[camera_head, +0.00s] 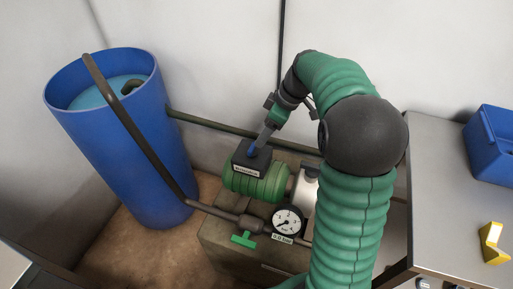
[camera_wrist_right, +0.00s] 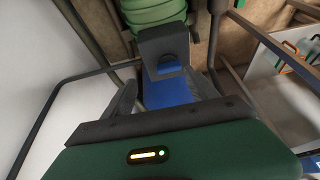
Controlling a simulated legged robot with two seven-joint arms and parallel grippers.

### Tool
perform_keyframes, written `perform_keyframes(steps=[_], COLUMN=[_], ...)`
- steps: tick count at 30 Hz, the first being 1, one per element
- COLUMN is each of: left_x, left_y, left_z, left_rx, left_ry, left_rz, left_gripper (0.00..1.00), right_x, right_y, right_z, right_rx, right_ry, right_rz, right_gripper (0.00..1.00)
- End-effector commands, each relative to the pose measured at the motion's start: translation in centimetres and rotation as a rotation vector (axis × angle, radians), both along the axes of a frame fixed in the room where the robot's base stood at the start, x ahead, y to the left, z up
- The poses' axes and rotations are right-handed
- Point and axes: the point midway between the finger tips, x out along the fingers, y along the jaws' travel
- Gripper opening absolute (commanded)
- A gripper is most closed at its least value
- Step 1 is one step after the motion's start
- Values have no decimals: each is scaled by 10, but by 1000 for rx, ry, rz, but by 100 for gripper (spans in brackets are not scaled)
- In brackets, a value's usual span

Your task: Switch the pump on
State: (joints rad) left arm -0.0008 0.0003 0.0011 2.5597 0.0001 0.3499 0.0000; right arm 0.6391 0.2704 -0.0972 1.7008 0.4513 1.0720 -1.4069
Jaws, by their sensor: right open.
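The pump (camera_head: 256,183) is a green ribbed body with a dark switch box (camera_head: 241,170) on top. A small blue switch part (camera_head: 252,149) sits on the box. My right gripper (camera_head: 262,141) reaches down to it from above. In the right wrist view, the dark box (camera_wrist_right: 160,44) lies just ahead of my right gripper (camera_wrist_right: 166,92), whose fingers are open. Blue (camera_wrist_right: 168,68) shows at the box and between the fingers. I cannot tell whether the fingers touch the switch. My left gripper is not in view.
A blue barrel (camera_head: 130,150) stands left, with a dark pipe to the manifold. A pressure gauge (camera_head: 288,221) and a green valve handle (camera_head: 243,240) are in front of the pump. A grey bench (camera_head: 440,190) at right holds a blue bin (camera_head: 493,145) and a yellow block (camera_head: 492,243).

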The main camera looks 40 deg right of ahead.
Motion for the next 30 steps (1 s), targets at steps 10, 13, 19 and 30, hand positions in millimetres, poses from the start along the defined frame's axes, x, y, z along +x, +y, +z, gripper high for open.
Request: perform_keyframes(steps=[10, 13, 19, 30], left_x=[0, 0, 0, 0], left_y=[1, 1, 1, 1], left_z=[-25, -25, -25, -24], left_rx=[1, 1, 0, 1], left_ry=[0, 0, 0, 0], left_rz=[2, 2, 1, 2], left_gripper=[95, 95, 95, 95], right_x=[23, 24, 24, 25], right_y=[14, 14, 14, 16], right_z=[-63, -67, -66, -65], right_rx=[-2, 0, -2, -1], right_ry=[0, -1, -1, -2], right_rz=[1, 0, 0, 1], right_gripper=[67, 67, 67, 21])
